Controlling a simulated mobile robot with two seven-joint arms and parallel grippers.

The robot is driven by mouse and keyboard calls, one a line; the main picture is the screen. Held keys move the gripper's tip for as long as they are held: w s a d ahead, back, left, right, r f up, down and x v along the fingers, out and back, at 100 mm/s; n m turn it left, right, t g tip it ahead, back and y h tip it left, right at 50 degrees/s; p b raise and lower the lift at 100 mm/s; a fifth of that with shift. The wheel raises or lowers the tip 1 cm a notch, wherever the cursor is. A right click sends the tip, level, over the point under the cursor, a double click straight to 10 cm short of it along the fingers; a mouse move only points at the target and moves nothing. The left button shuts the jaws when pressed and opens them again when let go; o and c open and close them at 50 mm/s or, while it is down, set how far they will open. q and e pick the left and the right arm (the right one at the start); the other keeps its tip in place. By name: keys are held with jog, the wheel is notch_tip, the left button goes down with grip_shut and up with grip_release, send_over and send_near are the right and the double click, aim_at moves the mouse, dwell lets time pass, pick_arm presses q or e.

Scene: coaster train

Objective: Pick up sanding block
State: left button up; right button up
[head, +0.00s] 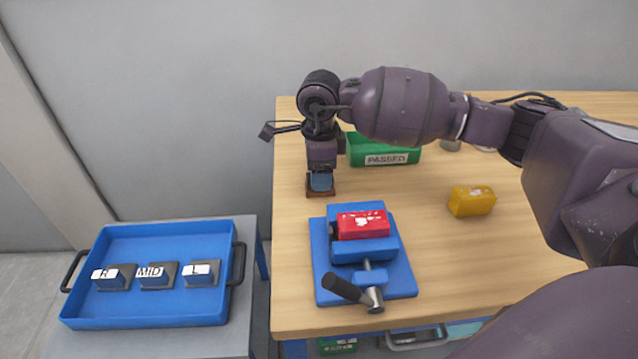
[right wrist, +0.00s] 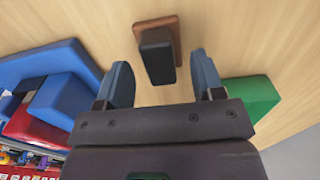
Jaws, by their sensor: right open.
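The sanding block appears to be the dark block (right wrist: 156,54) on a brown base in the right wrist view, lying on the wooden table. In the head view its brown base (head: 320,194) shows at the table's left side, mostly covered by my gripper. My right gripper (head: 320,180) points down just above it. In the right wrist view the two blue fingers of the gripper (right wrist: 161,72) are apart and empty, with the block's dark part between and slightly beyond their tips. My left gripper is not in view.
A blue vise (head: 372,277) with a handle holds a red block (head: 362,224) nearby. A green PASSED bin (head: 410,150) stands behind; a yellow block (head: 471,201) lies to the right. A blue tray (head: 150,240) with R, MID and L blocks sits on a side table (head: 90,340).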

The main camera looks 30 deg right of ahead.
notch_tip(320, 180, down, 2)
jog(key=shift+c, duration=0.5)
jog(key=c, duration=0.9)
jog(key=shift+r, duration=0.15)
jog(key=shift+r+p, duration=1.05)
jog(key=shift+r, duration=8.85)
